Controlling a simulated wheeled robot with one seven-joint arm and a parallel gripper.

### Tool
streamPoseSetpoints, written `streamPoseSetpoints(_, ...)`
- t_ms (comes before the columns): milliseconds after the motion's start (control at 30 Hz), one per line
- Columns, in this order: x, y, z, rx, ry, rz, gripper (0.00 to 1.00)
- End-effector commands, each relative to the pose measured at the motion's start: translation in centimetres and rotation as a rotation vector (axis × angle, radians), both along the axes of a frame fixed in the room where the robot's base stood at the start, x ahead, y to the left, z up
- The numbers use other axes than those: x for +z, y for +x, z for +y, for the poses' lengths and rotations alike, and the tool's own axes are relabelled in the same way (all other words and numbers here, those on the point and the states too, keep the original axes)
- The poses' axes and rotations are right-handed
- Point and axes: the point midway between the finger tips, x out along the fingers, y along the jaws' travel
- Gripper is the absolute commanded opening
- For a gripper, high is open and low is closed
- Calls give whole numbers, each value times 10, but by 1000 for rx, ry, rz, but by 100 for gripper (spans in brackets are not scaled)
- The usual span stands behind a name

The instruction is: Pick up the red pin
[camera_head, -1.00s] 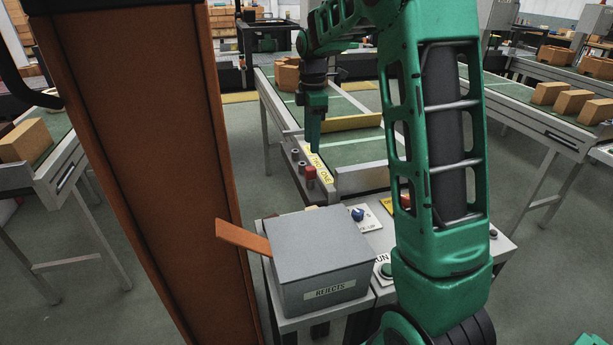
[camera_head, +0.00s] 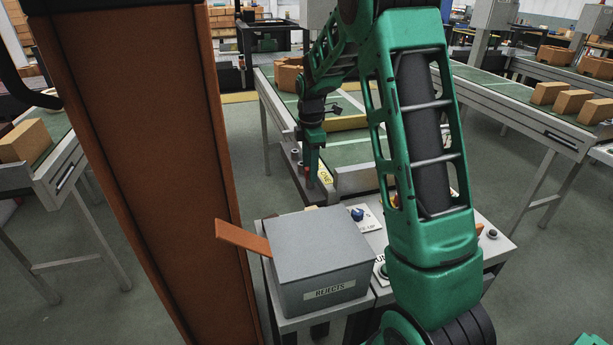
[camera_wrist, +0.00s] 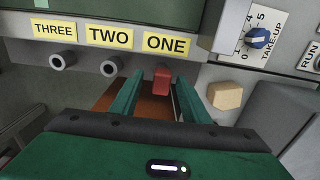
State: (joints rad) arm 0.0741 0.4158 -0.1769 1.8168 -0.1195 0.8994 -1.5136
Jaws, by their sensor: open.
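The red pin (camera_wrist: 161,78) stands under the yellow label ONE in the wrist view. My gripper (camera_wrist: 157,86) is open, with one green finger on each side of the pin; I cannot tell if either finger touches it. Two grey round sockets or pin ends (camera_wrist: 87,64) sit under the labels TWO and THREE to the left. In the head view my gripper (camera_head: 311,172) is down at the near end of the green conveyor, at the labelled strip, and mostly hides the pin.
A grey REJECTS box (camera_head: 320,265) stands in front, with an orange flap (camera_head: 243,237) at its left. A tan block (camera_wrist: 225,95) lies right of the pin. A blue TAKE-UP knob (camera_wrist: 258,38) is further right. A brown column (camera_head: 150,150) fills the left.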

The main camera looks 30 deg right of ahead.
Motion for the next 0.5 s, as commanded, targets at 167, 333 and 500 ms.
streamPoseSetpoints(167,-6,0,0,0,0,-1,42)
streamPoseSetpoints(333,-6,0,0,0,0,-1,37)
streamPoseSetpoints(500,-6,0,0,0,0,-1,0)
